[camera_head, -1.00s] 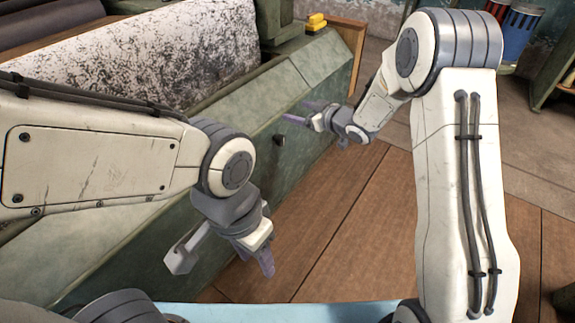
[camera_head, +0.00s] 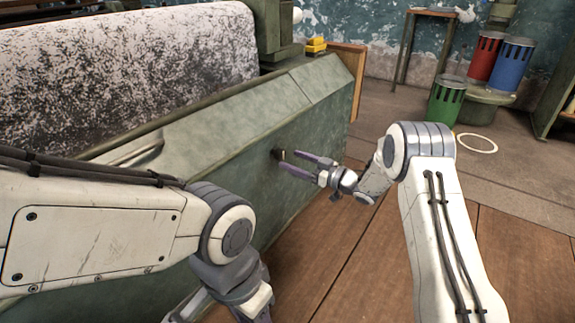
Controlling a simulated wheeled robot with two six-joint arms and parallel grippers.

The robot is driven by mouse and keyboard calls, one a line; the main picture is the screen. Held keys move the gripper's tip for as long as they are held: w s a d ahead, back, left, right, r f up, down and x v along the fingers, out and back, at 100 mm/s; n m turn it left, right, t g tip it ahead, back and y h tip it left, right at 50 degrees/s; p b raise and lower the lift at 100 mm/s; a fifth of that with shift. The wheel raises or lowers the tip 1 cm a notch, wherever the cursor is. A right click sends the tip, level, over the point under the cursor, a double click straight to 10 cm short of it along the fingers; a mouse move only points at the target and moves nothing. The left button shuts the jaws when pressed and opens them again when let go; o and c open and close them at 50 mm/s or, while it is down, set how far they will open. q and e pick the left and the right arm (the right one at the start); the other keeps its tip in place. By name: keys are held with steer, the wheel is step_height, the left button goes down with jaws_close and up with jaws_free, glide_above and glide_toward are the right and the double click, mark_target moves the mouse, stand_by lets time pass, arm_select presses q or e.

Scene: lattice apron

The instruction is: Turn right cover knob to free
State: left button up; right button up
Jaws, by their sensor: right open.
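The right cover knob (camera_head: 278,153) is a small dark knob on the front face of the green machine cover (camera_head: 232,190). My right gripper (camera_head: 289,159) is open, with its two purple-grey fingers pointing left at the knob. The fingertips are right beside the knob; I cannot tell whether they touch it or lie around it. My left gripper (camera_head: 232,308) hangs at the bottom edge, in front of the cover and away from the knob. Its fingers are cut off by the frame, so its opening does not show.
A large speckled roll (camera_head: 120,75) lies behind the cover's top edge. A yellow block (camera_head: 316,45) sits at the cover's far end. Green (camera_head: 446,100), red (camera_head: 486,58) and blue (camera_head: 512,65) canisters stand at the back right. The wooden floor (camera_head: 330,245) before the cover is clear.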

mark_target(283, 156)
steer(key=shift+b+x, duration=0.4)
steer(key=shift+x, duration=0.8)
steer(key=shift+w+a, duration=0.25)
steer(key=shift+a, duration=0.1)
jaws_close()
